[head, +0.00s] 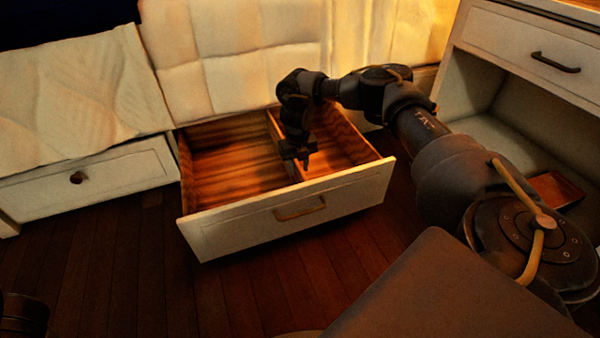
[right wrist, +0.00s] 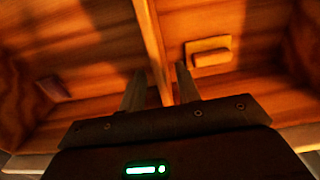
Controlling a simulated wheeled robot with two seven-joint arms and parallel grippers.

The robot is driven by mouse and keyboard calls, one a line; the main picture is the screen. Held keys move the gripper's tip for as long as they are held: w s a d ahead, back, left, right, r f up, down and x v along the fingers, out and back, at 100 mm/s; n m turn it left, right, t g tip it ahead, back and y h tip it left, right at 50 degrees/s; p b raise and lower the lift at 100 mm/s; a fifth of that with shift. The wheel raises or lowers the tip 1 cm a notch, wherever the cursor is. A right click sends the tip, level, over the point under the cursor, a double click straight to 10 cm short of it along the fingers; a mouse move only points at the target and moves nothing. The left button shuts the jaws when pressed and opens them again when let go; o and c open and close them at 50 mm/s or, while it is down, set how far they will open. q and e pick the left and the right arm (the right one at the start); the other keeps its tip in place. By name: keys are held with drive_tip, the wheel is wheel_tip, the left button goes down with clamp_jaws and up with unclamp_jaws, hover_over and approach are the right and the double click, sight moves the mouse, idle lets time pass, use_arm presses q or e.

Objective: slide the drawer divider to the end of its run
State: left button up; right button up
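The drawer (head: 240,218) is pulled out from under the bed, its wooden inside showing. The thin wooden divider (head: 273,124) runs front to back, right of the drawer's middle, with the larger compartment on its left. My right gripper (head: 303,163) reaches down into the drawer at the divider, near the front panel. In the right wrist view its two fingers (right wrist: 160,88) are apart, with the divider (right wrist: 151,40) passing between them. I cannot tell whether either finger touches it. My left gripper is not in view.
A small raised wooden block (right wrist: 210,55) lies right of the divider, and another small block (right wrist: 53,88) is at the left. A nightstand (head: 515,50) stands at the right. A closed drawer (head: 110,178) is at the left. The dark floor (head: 130,260) in front is clear.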

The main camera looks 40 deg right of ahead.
drive_tip(key=shift+f+b, duration=0.65)
drive_tip(key=shift+f, duration=0.9)
clamp_jaws()
